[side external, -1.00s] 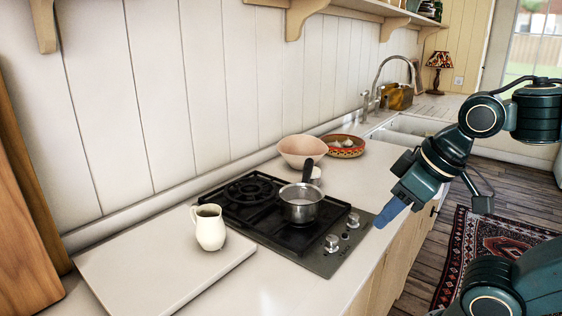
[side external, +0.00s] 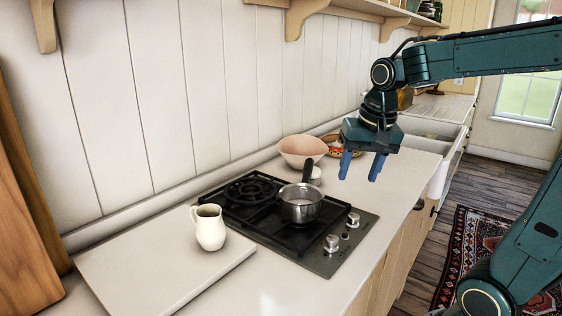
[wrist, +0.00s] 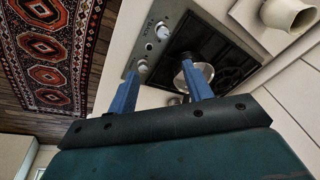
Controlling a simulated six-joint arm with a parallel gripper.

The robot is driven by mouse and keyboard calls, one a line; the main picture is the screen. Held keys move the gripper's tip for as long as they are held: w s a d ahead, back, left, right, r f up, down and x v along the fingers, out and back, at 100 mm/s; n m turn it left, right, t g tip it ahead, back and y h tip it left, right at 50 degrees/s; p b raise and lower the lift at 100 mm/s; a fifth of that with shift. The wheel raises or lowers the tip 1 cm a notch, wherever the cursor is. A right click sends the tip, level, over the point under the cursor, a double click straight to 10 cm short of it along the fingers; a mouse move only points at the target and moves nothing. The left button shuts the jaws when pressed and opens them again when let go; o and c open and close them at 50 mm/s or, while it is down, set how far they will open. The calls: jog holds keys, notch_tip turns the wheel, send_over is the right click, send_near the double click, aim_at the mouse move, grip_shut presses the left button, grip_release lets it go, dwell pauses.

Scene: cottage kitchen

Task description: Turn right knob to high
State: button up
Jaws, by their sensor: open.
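The black gas hob (side external: 262,224) is set in the counter, with a metal control strip along its front. The right knob (side external: 353,220) is silver, at the strip's far end; the left knob (side external: 332,243) is at the near end. In the wrist view the right knob (wrist: 142,66) shows close to one finger, with white dial marks; its exact setting is too small to read. My gripper (side external: 361,167) is open and empty, fingers pointing down, above the counter beyond the right knob and apart from it. The wrist view shows both blue fingers (wrist: 160,71) spread.
A saucepan (side external: 300,208) with a dark handle sticking up stands on the hob near the right knob. A cream jug (side external: 210,230) stands on a white board (side external: 150,275). A pink bowl (side external: 301,150) and a patterned bowl (side external: 333,148) stand behind. The front counter edge is clear.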

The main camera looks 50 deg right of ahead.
jog(key=w+d+f+m+g, duration=0.1)
jog(key=w+d+f+m, duration=0.1)
jog(key=w+d+m, duration=0.3)
jog(key=m+g, duration=0.1)
jog(key=m, duration=0.2)
send_over(354, 216)
notch_tip(354, 216, down, 4)
jog(key=shift+d+r+y, duration=0.15)
jog(key=shift+r+y, duration=0.05)
jog(key=shift+y, duration=0.2)
jog(key=shift+f, duration=0.15)
notch_tip(354, 216, down, 13)
jog(key=shift+f, duration=0.2)
jog(key=c, duration=1)
